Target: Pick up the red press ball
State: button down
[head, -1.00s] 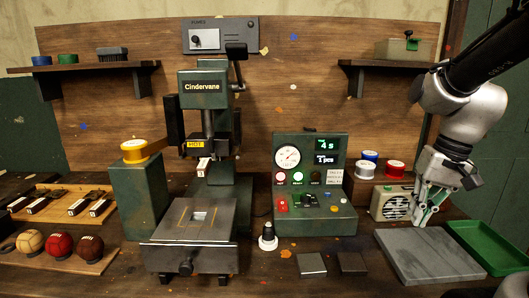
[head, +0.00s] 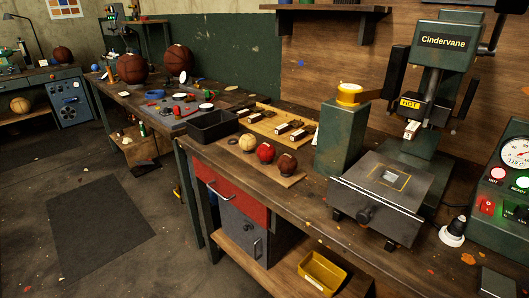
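The red press ball (head: 265,152) sits on a small wooden board (head: 281,177) near the front edge of the bench. It stands between a cream ball (head: 247,142) on its left and a dark brown ball (head: 287,164) on its right. All three look upright and uncovered. My gripper is outside the head view, so its distance from the ball and its opening do not show.
A black bin (head: 212,126) and a wooden stamp tray (head: 262,135) lie behind the balls. Open floor with a dark mat (head: 85,230) is at left.

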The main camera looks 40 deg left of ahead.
aim_at(266, 151)
jog(key=u, duration=1.7)
jog(key=i+j, duration=0.15)
jog(key=j, duration=0.2)
jog(key=i+j, duration=0.1)
jog(key=j, duration=0.25)
jog(key=i+j, duration=0.15)
jog(key=j, duration=0.2)
jog(key=i+j, duration=0.15)
jog(key=j, duration=0.2)
jog(key=i+j, duration=0.1)
jog(key=j, duration=0.25)
jog(key=i+j+z, duration=0.15)
jog(key=j, duration=0.3)
jog(key=i+j+z, duration=0.1)
jog(key=j, duration=0.4)
jog(key=i+j+z, duration=0.15)
jog(key=j, duration=0.35)
jog(key=i+j+z, duration=0.1)
jog(key=j, duration=0.4)
jog(key=z, duration=1.3)
